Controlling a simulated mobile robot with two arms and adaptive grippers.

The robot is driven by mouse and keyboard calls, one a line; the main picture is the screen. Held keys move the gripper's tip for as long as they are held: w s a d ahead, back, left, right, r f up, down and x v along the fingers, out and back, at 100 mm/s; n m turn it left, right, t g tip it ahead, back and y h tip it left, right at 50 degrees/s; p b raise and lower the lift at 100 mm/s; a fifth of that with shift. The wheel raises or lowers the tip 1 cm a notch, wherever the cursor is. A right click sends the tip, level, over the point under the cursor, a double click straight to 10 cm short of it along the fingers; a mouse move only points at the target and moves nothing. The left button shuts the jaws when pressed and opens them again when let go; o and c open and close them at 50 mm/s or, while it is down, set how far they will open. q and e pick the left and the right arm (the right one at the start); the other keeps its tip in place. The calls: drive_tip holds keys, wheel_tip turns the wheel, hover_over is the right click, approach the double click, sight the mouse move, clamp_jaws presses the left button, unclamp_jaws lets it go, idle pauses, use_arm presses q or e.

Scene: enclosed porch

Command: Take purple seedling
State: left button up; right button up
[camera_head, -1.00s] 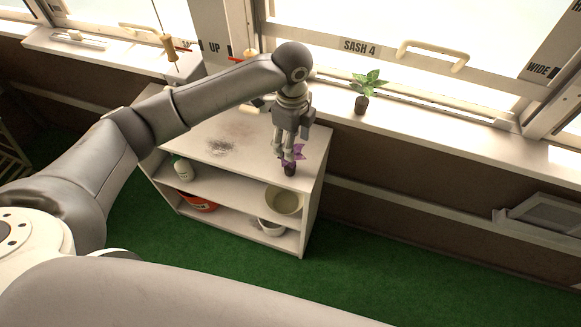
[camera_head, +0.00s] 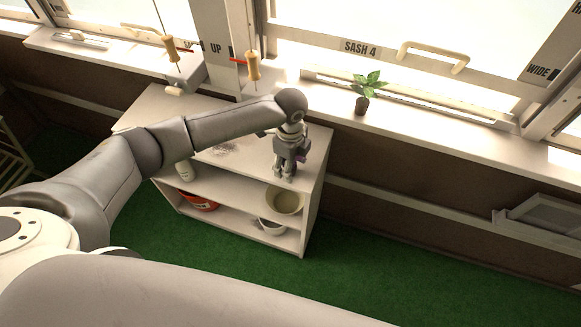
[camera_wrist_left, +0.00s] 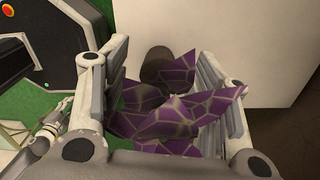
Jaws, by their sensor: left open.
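The purple seedling (camera_wrist_left: 165,112) has purple leaves with pale veins and a dark round pot (camera_wrist_left: 160,64). In the left wrist view it lies between the two fingers of my left gripper (camera_wrist_left: 165,105), which is open around it. In the head view my left gripper (camera_head: 285,172) points down over the right front corner of the shelf top (camera_head: 245,160). My right gripper is not in view.
A green seedling (camera_head: 366,90) in a dark pot stands on the window sill (camera_head: 420,122). Wooden-handled cords (camera_head: 253,68) hang by the window. Green floor (camera_head: 400,270) lies clear in front.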

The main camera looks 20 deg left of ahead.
use_arm(q)
drive_tip(key=c, duration=0.9)
drive_tip(key=shift+r, duration=0.15)
